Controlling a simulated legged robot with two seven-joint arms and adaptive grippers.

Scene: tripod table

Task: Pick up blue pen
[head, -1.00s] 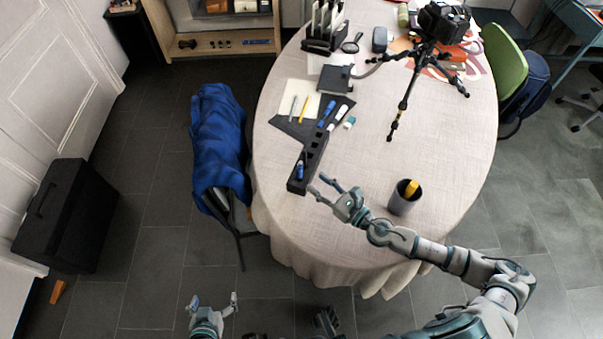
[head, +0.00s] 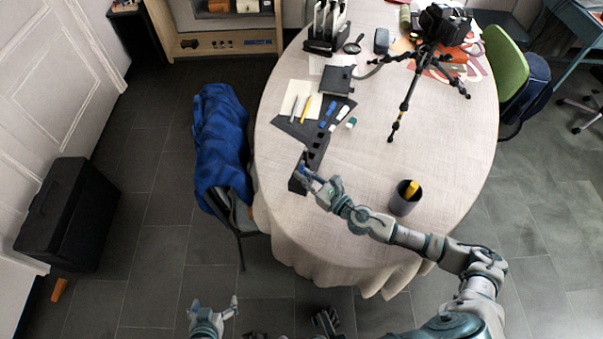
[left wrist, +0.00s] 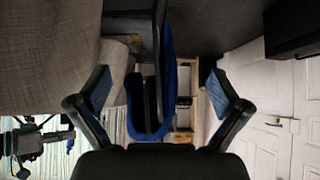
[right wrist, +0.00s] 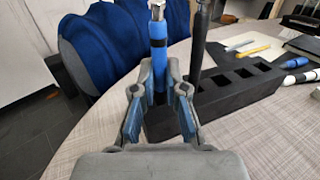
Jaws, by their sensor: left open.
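A blue pen (right wrist: 158,45) with a black band and a metal tip stands upright at the near end of a black slotted holder (right wrist: 232,92) in the right wrist view. The holder (head: 317,150) lies on the table in the head view, where my right gripper (head: 304,172) covers its near end and mostly hides the pen. My right gripper (right wrist: 158,90) is open, with a finger on each side of the pen; contact cannot be told. My left gripper (head: 215,302) is open and empty, low beside the table; it also shows in the left wrist view (left wrist: 158,88).
A dark upright rod (right wrist: 200,40) stands close right of the pen. Markers (head: 327,113), a notepad (head: 297,98) with two pens, and a tripod (head: 408,95) lie or stand beyond. A grey cup (head: 403,203) stands near my right forearm. A chair with blue cloth (head: 220,140) is left.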

